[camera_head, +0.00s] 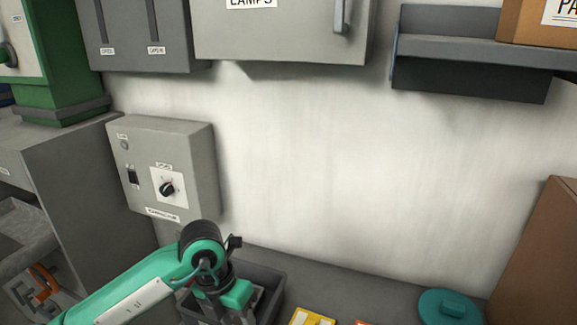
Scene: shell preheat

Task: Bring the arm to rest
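My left arm comes in from the lower left, green with dark joints. Its wrist is bent down, and the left gripper (228,308) points down over a dark grey bin (271,273) on the bench. The fingertips are at the bottom edge of the view and partly hidden, so I cannot tell whether they hold anything. My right arm and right gripper do not show.
A grey control box (200,165) with a black knob (167,188) hangs on the wall just above my wrist. A teal lid (450,308), a yellow item (312,317) and a brown box (540,260) are to the right. A shelf (470,72) and a lamps cabinet (280,38) hang above.

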